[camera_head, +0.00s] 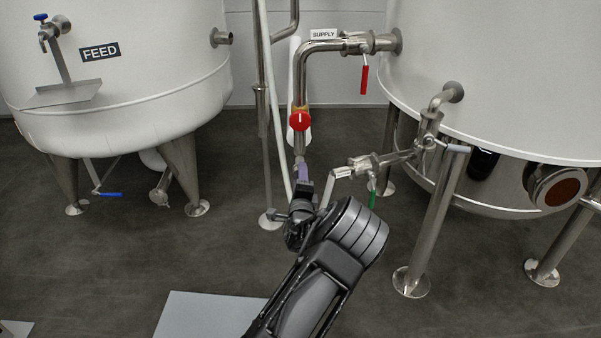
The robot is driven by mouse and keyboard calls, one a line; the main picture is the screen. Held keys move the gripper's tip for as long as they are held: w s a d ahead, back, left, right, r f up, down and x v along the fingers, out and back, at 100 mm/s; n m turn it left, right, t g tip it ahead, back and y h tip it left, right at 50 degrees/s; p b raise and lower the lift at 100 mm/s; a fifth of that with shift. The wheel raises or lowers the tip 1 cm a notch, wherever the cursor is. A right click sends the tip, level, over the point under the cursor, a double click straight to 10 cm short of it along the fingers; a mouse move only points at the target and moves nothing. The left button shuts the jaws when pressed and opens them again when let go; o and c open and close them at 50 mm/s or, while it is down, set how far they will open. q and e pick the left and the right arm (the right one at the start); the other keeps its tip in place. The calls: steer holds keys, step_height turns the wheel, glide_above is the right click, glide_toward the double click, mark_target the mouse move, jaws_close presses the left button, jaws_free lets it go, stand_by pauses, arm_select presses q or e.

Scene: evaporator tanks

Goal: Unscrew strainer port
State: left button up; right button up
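A red round knob or cap (300,120) with a white mark sits on a brass-coloured fitting on the vertical supply pipe (300,83). I cannot tell for sure which part is the strainer port.
A feed tank (130,95) stands left and a larger tank (500,70) right, both on metal legs. A red-handled valve (364,79) and a green-handled valve (372,194) are close by. A grey plate (205,315) lies at the bottom. The left-centre floor is clear.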

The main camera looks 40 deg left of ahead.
arm_select(q)
steer(key=shift+m, duration=0.7)
steer(key=m, duration=0.5)
steer(key=shift+b, duration=0.4)
jaws_close()
steer(key=shift+s+n+b, duration=0.1)
steer(key=shift+n+b, duration=0.25)
steer(key=shift+n, duration=2.25)
steer(key=shift+a, duration=0.1)
